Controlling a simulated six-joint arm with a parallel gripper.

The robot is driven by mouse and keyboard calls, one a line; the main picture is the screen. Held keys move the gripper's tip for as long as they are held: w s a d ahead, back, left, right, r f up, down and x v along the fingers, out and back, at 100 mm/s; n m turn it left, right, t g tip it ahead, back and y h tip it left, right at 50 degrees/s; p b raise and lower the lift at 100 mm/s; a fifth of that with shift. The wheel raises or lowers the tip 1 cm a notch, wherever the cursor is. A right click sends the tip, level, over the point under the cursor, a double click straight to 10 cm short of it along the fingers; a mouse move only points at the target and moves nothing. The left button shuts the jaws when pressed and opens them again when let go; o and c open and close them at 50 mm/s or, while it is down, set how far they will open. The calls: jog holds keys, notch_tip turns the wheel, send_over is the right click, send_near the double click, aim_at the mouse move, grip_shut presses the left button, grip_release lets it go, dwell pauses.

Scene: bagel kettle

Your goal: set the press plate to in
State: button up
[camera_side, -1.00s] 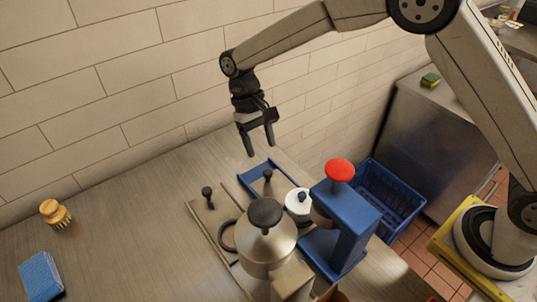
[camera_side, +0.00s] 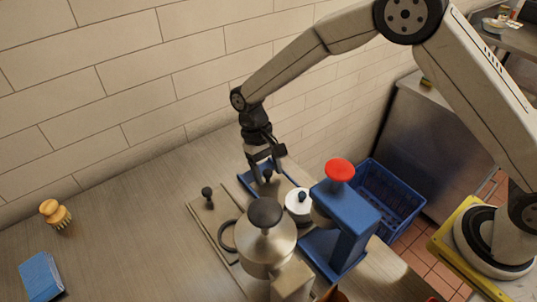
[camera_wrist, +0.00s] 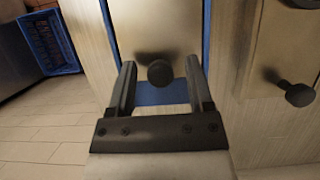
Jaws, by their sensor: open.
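The press plate (camera_wrist: 140,22) is a flat metallic slide with a dark round knob (camera_wrist: 159,72) on top. It sits in a blue frame (camera_side: 247,184), part of the blue press (camera_side: 350,215) with a red top button (camera_side: 340,170). My gripper (camera_wrist: 160,85) is open. In the wrist view its two fingers stand on either side of the knob, with a gap on each side. In the side view my gripper (camera_side: 265,170) is low over the plate's far end, and its fingers hide part of the plate.
A metal kettle (camera_side: 267,245) with a dark lid knob stands in front. A second plate with a dark knob (camera_side: 207,193) lies to the left. A blue crate (camera_side: 390,198) stands right. A brush (camera_side: 55,213) and blue sponge (camera_side: 40,277) lie far left.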

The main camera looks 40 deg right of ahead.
jog(key=shift+s+f, duration=0.1)
jog(key=shift+f, duration=0.1)
grip_shut()
dwell(1.4)
